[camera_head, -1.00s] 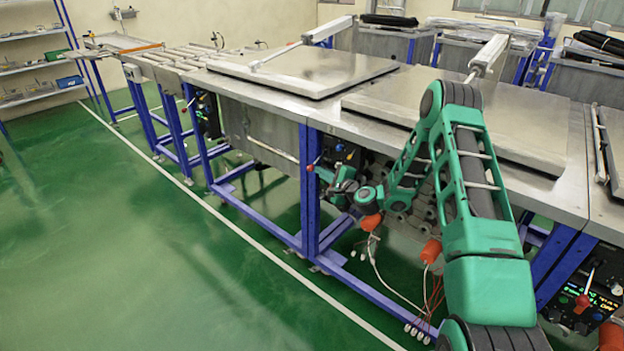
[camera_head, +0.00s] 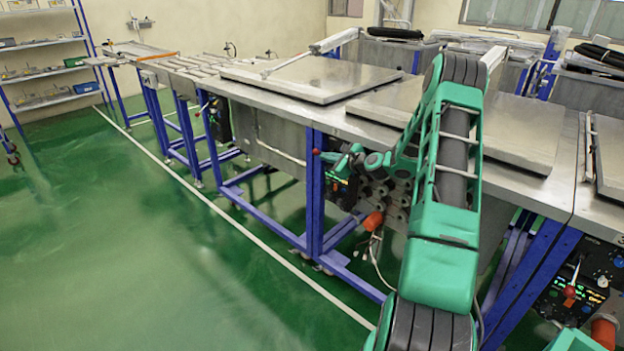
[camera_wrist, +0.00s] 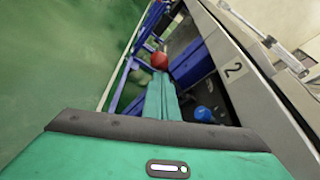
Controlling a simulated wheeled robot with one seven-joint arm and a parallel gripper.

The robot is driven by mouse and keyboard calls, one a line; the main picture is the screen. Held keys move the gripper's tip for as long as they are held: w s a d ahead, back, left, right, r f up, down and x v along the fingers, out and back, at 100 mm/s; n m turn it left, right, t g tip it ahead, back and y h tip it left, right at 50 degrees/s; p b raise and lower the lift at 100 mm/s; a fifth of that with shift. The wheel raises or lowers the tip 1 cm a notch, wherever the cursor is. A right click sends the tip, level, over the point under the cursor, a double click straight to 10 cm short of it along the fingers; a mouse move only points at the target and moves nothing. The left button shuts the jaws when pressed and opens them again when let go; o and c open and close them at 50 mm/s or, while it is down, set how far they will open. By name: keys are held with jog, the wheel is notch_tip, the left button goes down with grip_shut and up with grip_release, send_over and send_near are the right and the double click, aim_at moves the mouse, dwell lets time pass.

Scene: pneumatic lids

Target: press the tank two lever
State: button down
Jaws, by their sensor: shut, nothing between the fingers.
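The tank two lever shows as a red ball knob (camera_wrist: 159,60) in the wrist view, near the tank edge marked with a "2" label (camera_wrist: 233,69). The red knob also shows in the head view (camera_head: 316,152), in front of a blue post. My gripper (camera_wrist: 161,80) is shut and empty, its fingertips pointing at the knob from just below it in the picture. I cannot tell whether they touch. In the head view my gripper (camera_head: 346,160) is just right of the knob, by the dark control panel (camera_head: 342,188). The lever's shaft is hidden.
A blue knob (camera_wrist: 203,113) is right of my fingers in the wrist view. A flat metal lid (camera_head: 520,140) lies behind my arm, another lid (camera_head: 310,78) to its left. Another panel with a red knob (camera_head: 569,291) is at lower right. Green floor at left is clear.

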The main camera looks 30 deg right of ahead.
jog(key=shift+w+a+f, duration=0.1)
jog(key=shift+f, duration=0.05)
jog(key=s+d, duration=0.2)
jog(key=s, duration=0.9)
jog(key=shift+d, duration=0.3)
